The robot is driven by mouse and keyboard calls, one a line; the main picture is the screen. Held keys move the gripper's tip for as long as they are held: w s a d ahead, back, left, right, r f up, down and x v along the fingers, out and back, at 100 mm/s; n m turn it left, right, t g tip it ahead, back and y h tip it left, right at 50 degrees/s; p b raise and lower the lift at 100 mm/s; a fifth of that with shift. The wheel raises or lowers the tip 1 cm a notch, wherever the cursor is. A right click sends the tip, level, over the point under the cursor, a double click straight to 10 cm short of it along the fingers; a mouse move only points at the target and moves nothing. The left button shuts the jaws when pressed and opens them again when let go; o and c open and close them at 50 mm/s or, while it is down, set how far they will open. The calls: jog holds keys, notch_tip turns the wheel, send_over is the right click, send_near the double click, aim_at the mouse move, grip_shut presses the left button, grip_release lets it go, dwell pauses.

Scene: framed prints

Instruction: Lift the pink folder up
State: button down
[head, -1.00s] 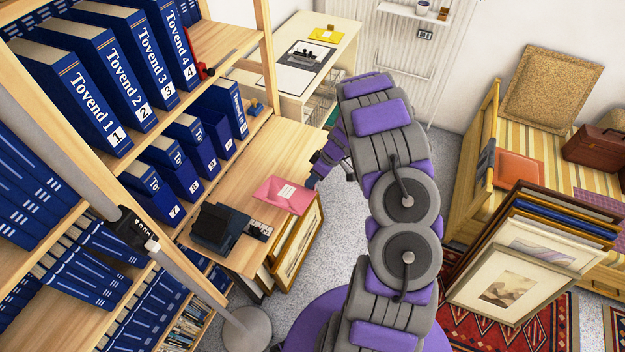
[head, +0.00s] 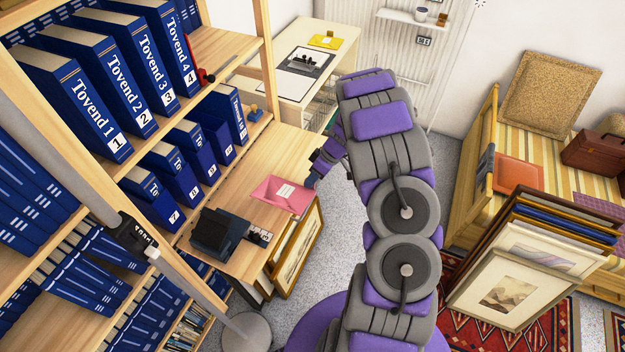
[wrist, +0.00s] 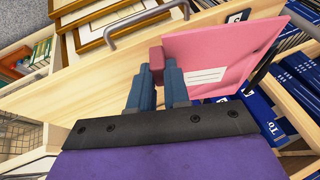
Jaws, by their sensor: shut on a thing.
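The pink folder (head: 282,194) with a white label is at the right edge of the wooden desk board in the head view. In the wrist view the pink folder (wrist: 222,58) fills the upper right, its label facing me. My gripper (wrist: 157,68) is shut on a darker pink part at the folder's near left edge. In the head view my gripper (head: 313,180) is small and partly hidden by my arm at the folder's right side. I cannot tell whether the folder touches the desk.
The desk (head: 248,262) carries a dark device (head: 218,232) just left of the folder. Framed prints (head: 298,250) lean under the desk's right edge. Blue binders (head: 182,178) fill the shelves at left. More framed prints (head: 520,270) stand at right.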

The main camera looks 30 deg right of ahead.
jog(key=shift+r, duration=1.05)
